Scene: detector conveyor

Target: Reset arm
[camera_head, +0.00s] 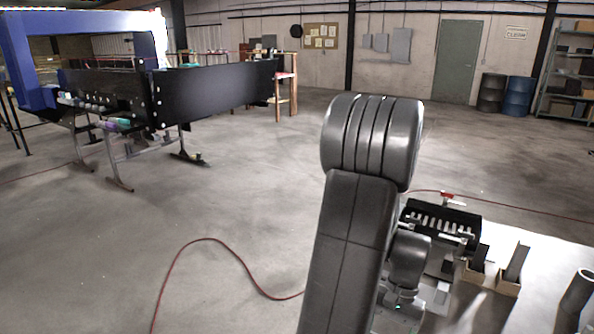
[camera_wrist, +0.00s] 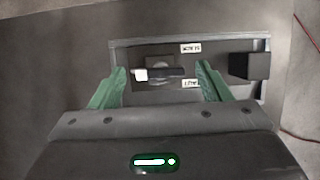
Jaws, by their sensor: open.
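My gripper (camera_wrist: 161,82) shows in the wrist view with its two green fingers spread apart and nothing held between them. Beyond the fingertips is a grey panel (camera_wrist: 215,55) with two white labels. A small dark bar with a white end (camera_wrist: 141,75) lies across the panel between the fingers, apart from them as far as I can tell. A dark box (camera_wrist: 249,66) sits at the panel's right side. In the head view my arm rises in the middle, bent at the top; the gripper is not clearly made out there.
A black conveyor (camera_head: 215,88) with a blue arch (camera_head: 75,22) stands at the left. A white-topped surface (camera_head: 545,262) at lower right bears a black rack (camera_head: 437,222) and small boxes (camera_head: 507,284). A red hose (camera_head: 172,270) crosses the floor. The middle floor is clear.

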